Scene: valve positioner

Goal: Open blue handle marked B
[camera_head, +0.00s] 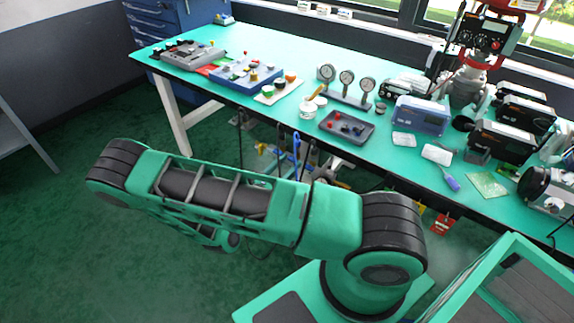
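Below the front edge of the workbench, a blue upright handle-like part (296,146) shows among pipes and fittings. No letter B can be read on it at this size, so I cannot tell if it is the marked handle. My own green arm crosses in front and hides the lower part of this area. My gripper cannot be made out; the far end of my arm is behind my upper link.
The green-topped workbench (270,48) holds gauges (346,80), a dark tray (346,127) and a blue control box (246,72). A red tag (442,224) hangs below its edge. A blue drawer cabinet (157,25) stands at back left. Open green floor lies left.

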